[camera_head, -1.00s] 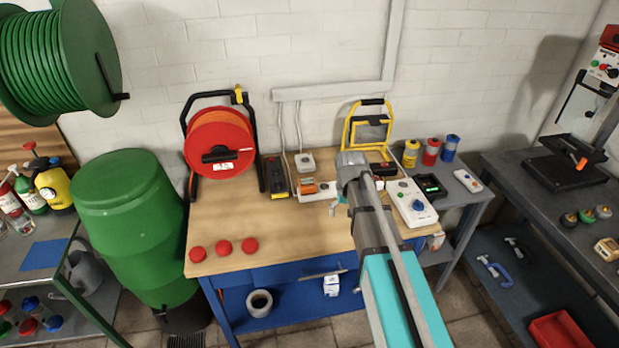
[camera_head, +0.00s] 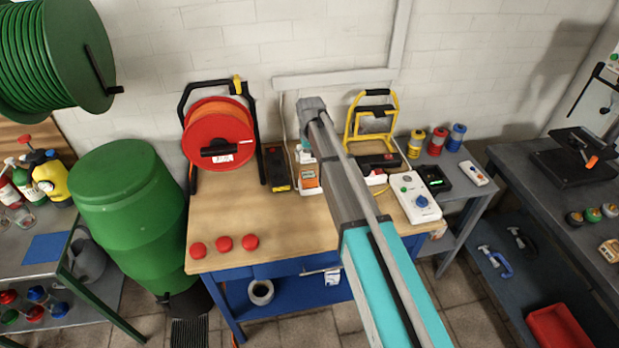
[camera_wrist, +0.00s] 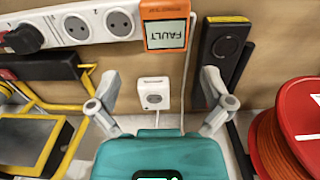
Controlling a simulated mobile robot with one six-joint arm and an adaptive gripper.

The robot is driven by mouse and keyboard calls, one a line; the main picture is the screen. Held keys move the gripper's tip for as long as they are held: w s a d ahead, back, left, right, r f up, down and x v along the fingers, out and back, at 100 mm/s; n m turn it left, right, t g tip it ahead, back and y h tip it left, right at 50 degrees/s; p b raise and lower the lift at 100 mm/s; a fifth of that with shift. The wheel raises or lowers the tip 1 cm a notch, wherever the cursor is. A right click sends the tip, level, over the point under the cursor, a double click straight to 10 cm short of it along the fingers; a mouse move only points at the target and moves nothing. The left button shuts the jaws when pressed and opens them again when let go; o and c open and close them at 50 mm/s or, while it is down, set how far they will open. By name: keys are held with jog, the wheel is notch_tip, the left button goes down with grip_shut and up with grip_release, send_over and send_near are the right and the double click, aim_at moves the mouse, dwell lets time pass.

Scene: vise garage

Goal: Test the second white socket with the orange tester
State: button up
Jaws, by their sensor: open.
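The orange tester (camera_head: 309,178) sits at the left end of the white socket strip in the head view. In the wrist view the tester (camera_wrist: 165,27) shows a display reading FAULT, at the right end of the strip (camera_wrist: 68,27). Two bare sockets (camera_wrist: 75,27) (camera_wrist: 119,22) are beside it, then a dark plug with red (camera_wrist: 25,40). My gripper (camera_wrist: 160,82) is open and empty, its fingers spread and apart from the tester. A small white box with one socket (camera_wrist: 153,92) lies between the fingers in the picture. My arm hides part of the strip in the head view.
A black device (camera_wrist: 220,55) and a red cable reel (camera_head: 215,135) stand beside the tester. A yellow work lamp (camera_head: 372,120) and a white control box (camera_head: 415,197) are to the right. Red caps (camera_head: 224,244) lie at the bench front; the wood around them is mostly clear.

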aim_at(308, 175)
jog(key=shift+a, duration=0.2)
jog(key=shift+s+f, duration=0.15)
jog(key=shift+f, duration=0.05)
jog(key=shift+a+f+b, duration=0.1)
jog(key=shift+f+b, duration=0.1)
jog(key=shift+b, duration=0.2)
notch_tip(308, 175, down, 8)
jog(key=b, duration=0.8)
jog(key=shift+f, duration=0.1)
dwell(0.9)
jog(key=c, duration=1.1)
